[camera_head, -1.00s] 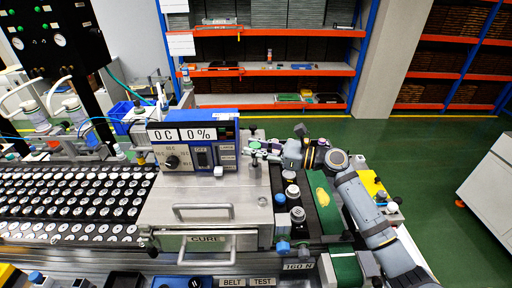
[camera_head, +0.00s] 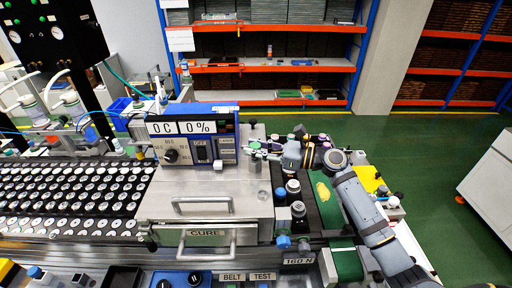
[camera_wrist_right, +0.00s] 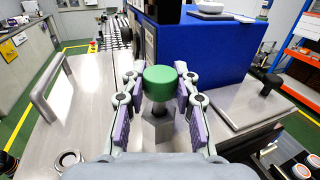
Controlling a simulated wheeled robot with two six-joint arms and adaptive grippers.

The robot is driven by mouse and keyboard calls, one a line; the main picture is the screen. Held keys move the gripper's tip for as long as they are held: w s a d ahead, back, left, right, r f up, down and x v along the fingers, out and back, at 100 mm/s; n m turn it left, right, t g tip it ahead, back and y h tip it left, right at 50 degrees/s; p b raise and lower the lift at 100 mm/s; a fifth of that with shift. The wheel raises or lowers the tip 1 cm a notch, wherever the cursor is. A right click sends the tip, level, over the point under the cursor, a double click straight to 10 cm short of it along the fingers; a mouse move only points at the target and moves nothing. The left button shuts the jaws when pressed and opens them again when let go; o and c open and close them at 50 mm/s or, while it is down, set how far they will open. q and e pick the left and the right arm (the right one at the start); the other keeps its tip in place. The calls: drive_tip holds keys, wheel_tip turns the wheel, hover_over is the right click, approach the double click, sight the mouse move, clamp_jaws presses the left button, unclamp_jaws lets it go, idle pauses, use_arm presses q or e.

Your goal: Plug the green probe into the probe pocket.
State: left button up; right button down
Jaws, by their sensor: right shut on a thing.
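The green probe (camera_wrist_right: 160,84) has a round green cap and a dark stem below it. My right gripper (camera_wrist_right: 157,100) is shut on it, with the purple-padded fingers on either side of the cap and stem. Below the stem is a grey angular metal piece (camera_wrist_right: 155,130); I cannot tell whether it is part of the probe or the probe pocket, nor whether the stem enters it. In the head view my right gripper (camera_head: 266,147) and the small green cap (camera_head: 254,145) are just right of the blue control box. My left gripper is not in view.
The blue control box (camera_head: 192,137) stands close beside the right gripper. A steel cover with a handle (camera_head: 205,205) lies in front. Knobs (camera_head: 293,188) and a dark green strip (camera_head: 325,205) are at right. A tray of round parts (camera_head: 65,200) fills the left.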

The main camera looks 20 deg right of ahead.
drive_tip(key=shift+f, duration=0.6)
drive_tip(key=c, duration=0.9)
unclamp_jaws()
drive_tip(key=shift+c, duration=0.2)
drive_tip(key=v, duration=1.2)
drive_tip(key=shift+r, duration=0.1)
